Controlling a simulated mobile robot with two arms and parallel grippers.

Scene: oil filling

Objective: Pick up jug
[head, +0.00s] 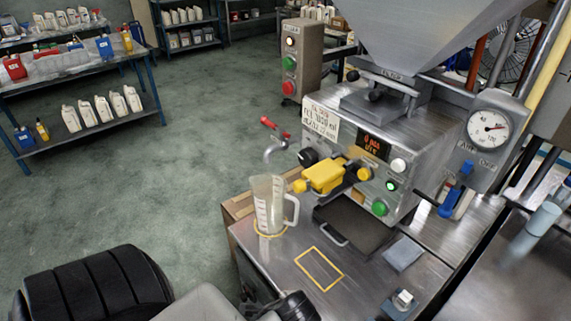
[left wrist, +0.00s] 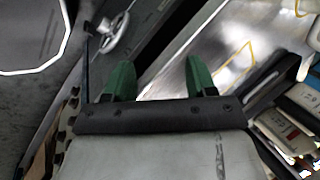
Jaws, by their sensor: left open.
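The jug (head: 268,208) is a clear, graduated measuring jug with a handle on its right side. It stands upright in a yellow ring on the steel worktop (head: 285,262), below a metal spout (head: 277,147) with a red handle. In the left wrist view, my left gripper (left wrist: 158,72) has two green fingers set wide apart with nothing between them. I cannot make out the jug in that view. In the head view, my arm enters at the bottom, below and apart from the jug; its fingers are not clear there. My right gripper is not in view.
The filling machine (head: 400,140) with its yellow valve block (head: 323,175) stands right of the jug. A dark tray (head: 350,230) and an empty yellow-outlined rectangle (head: 319,269) lie on the worktop. Shelves with bottles (head: 85,115) stand far left, with open floor between.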

